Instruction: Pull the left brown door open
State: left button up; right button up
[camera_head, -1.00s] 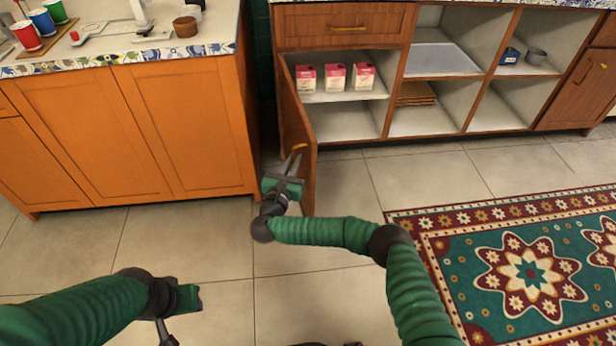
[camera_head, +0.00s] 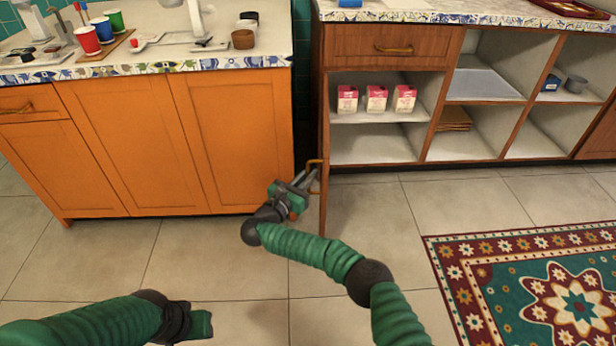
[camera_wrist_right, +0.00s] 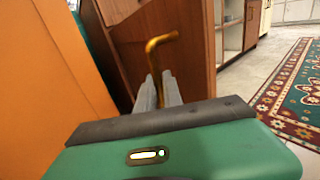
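The left brown door (camera_head: 324,205) stands wide open, nearly edge-on to me, swung out from the cabinet. Its brass handle (camera_head: 315,162) is on the left-facing side. My right gripper (camera_head: 310,180) is at the handle, its two fingers close together around the bar. In the right wrist view, the handle (camera_wrist_right: 157,42) rises from between the grey fingers (camera_wrist_right: 158,88), with the brown door (camera_wrist_right: 190,45) behind; the exact grip is partly hidden. My left gripper (camera_head: 198,326) is low at the bottom left, away from the door; its fingers are not clearly visible.
The orange cabinet (camera_head: 230,135) stands close left of the open door. Inside the brown cabinet, several pink-and-white cartons (camera_head: 376,98) stand on the upper shelf (camera_head: 365,117). A patterned rug (camera_head: 470,270) lies at the right. The tiled floor (camera_head: 375,215) in front is clear.

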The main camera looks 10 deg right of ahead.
jog(key=o, duration=0.4)
jog(key=shift+o, duration=0.2)
jog(key=p+v, duration=0.9)
jog(key=v, duration=0.7)
jog(key=shift+s+a, duration=0.25)
jog(key=shift+a, duration=0.05)
